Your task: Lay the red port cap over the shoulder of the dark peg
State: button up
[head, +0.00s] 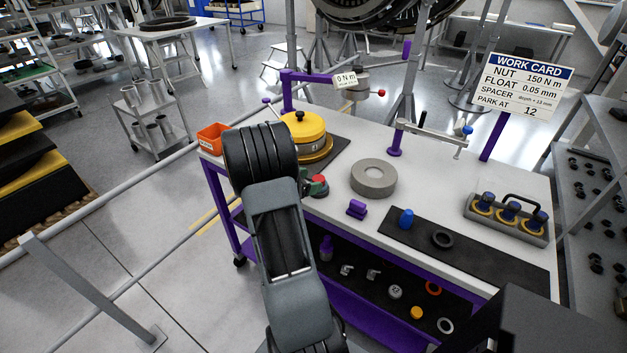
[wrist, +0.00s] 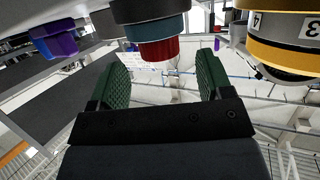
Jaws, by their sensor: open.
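The red port cap (head: 319,178) appears as a small red top above a dark green-and-teal body on the bench, just right of my arm. In the wrist view, which looks upside down, the red part (wrist: 160,49) hangs below a teal band and a dark base. My gripper (wrist: 162,75) is open and empty, its two green-padded fingers apart, with the red part between and beyond them in the picture. No contact shows. In the head view my arm hides most of the gripper. I cannot pick out the dark peg with certainty.
A yellow lidded pot (head: 303,131) stands left of the red part. A grey ring (head: 373,178) and a purple block (head: 356,208) lie to the right. A dark mat holds a blue cap (head: 406,218) and a black ring (head: 442,239). A grey tray (head: 509,228) stands far right.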

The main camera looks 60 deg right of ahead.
jog(key=v, duration=1.1)
jog(key=shift+a, duration=0.35)
jog(key=shift+w, duration=0.1)
